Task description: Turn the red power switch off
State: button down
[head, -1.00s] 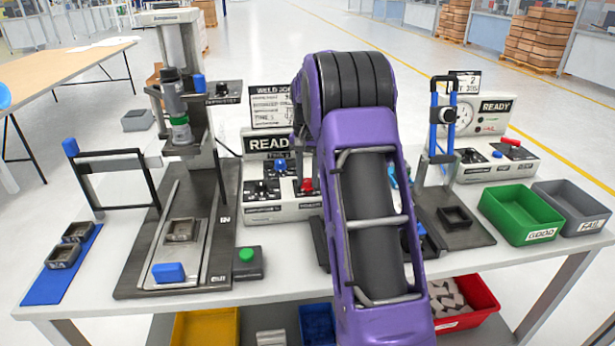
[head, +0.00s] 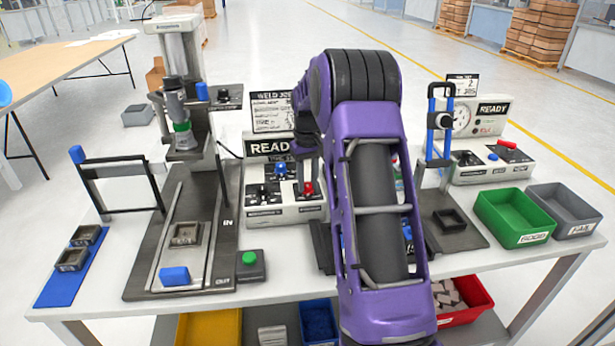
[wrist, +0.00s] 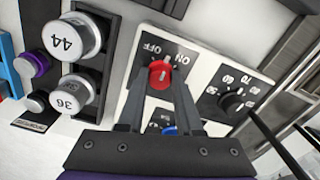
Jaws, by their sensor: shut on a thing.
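The red power switch (wrist: 160,75) is a round red knob on a white panel with OFF and ON lettering beside it in the wrist view. It also shows in the head view (head: 307,188) on the front of the READY control box (head: 283,210). My gripper (wrist: 160,88) is at the knob, its two dark fingers closed on either side of it. The exact angle of the knob is hard to read. In the head view my purple arm hides part of the box's right side.
A black dial (wrist: 232,102) sits right of the switch and a blue knob (wrist: 170,130) lies just below, near the fingers. Silver cylinders marked 44 (wrist: 68,40) and 36 (wrist: 70,95) stand to the left. Green (head: 513,220) and grey bins are at the bench's right.

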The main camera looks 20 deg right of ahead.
aim_at(308, 184)
jog(key=n+p, duration=0.1)
jog(key=n, duration=0.3)
jog(key=shift+n, duration=2.8)
jog(key=c, duration=0.6)
grip_release()
notch_tip(308, 184, up, 18)
jog(key=shift+f, duration=0.25)
